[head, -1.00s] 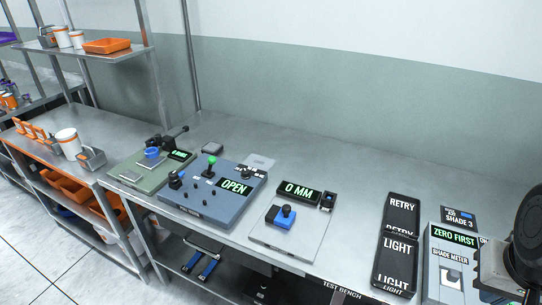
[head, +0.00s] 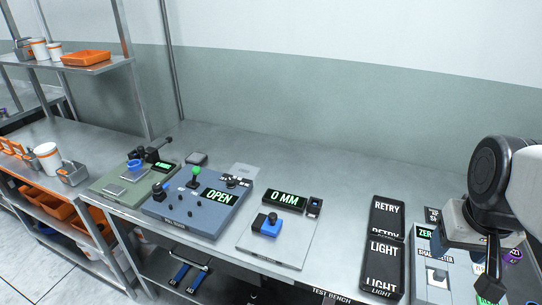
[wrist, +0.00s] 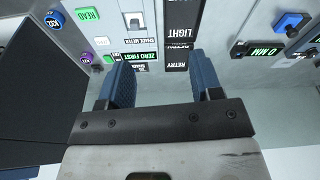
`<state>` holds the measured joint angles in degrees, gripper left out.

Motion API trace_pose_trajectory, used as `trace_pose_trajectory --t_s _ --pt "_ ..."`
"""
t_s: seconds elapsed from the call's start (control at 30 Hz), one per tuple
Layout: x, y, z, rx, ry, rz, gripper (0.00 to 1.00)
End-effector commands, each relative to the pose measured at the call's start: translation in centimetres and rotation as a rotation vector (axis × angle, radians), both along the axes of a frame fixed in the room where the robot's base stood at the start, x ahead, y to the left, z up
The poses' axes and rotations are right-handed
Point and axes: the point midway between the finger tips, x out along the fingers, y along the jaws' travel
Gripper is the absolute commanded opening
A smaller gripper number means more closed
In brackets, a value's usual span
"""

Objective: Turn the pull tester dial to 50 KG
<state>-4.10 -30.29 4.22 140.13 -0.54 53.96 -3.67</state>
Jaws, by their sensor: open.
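The blue-grey pull tester panel (head: 205,222) lies on the bench left of centre in the head view. It has a green-topped lever (head: 195,173), a display (head: 220,196) reading OPEN, several small black knobs, and a dark dial-like knob (head: 158,189) at its left end. The dial's setting is too small to read. My gripper (head: 490,284) is at the right edge of the head view, above the shade meter and well away from the tester. In the wrist view my gripper (wrist: 164,85) has its two blue fingers apart with nothing between them.
Between tester and gripper are a plate (head: 285,249) with a 0 MM display and blue block, and the black RETRY (head: 386,216) and LIGHT (head: 383,268) signs. The shade meter (head: 424,262) is under my gripper. A green panel (head: 112,181) adjoins the tester. The bench's back strip is clear.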

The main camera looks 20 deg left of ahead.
Motion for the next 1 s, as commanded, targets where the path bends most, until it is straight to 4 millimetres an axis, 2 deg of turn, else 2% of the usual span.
trace_pose_trajectory --t_s 0.1,0.57,1.0 --pt "2.5 1.6 0.5 -0.008 0.013 0.071 0.59" --pt "11.6 9.2 1.3 -0.038 0.049 0.343 0.59" --pt "19.0 18.7 0.2 -0.067 0.08 0.602 0.59"
